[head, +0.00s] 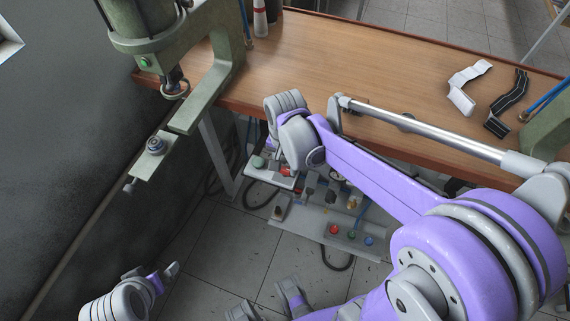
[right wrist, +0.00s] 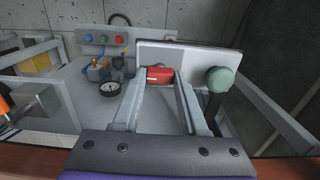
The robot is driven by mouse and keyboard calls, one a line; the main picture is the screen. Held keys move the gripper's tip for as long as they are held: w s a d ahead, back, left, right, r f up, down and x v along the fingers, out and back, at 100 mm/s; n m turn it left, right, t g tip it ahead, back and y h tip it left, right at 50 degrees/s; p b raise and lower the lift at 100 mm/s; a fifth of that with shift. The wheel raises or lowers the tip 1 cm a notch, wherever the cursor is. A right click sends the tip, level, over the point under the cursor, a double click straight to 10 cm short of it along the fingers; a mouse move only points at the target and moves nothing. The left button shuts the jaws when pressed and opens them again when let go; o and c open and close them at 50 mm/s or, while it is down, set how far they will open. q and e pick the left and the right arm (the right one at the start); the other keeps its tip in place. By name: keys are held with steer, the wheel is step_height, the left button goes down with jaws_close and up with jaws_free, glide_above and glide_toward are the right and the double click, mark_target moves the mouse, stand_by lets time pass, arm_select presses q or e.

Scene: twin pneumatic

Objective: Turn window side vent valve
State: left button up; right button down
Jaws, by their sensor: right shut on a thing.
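In the right wrist view a red valve handle (right wrist: 158,75) sits against a light plate (right wrist: 190,57). The two fingers of my right gripper (right wrist: 161,84) are shut on the red handle, one on each side of it. In the head view the red handle (head: 286,171) shows below my right wrist, under the table edge at the window-side press. There my wrist hides most of the right fingers. My left gripper (head: 168,275) hangs low at the lower left, away from the valve; its opening is unclear.
A pale green knob (right wrist: 221,80) stands just right of the handle. A gauge (right wrist: 110,88) and a panel with red, green and blue buttons (right wrist: 103,39) lie to the left. A green press (head: 210,75) stands on the wooden table (head: 310,60); two strips (head: 467,86) lie at right.

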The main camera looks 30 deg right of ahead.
stand_by(0.4)
steer(key=shift+c, duration=2.2)
jaws_free()
steer(key=shift+r, duration=0.1)
step_height(320, 180, up, 11)
steer(key=p, duration=0.1)
steer(key=shift+s, duration=0.1)
steer(key=n+t+p, duration=0.5)
steer(key=n, duration=0.5)
glide_toward(285, 171)
steer(key=s+a, duration=0.2)
steer(key=s, duration=0.1)
steer(key=s+a, duration=0.1)
steer(key=shift+s+a+r, duration=0.1)
steer(key=shift+s, duration=0.3)
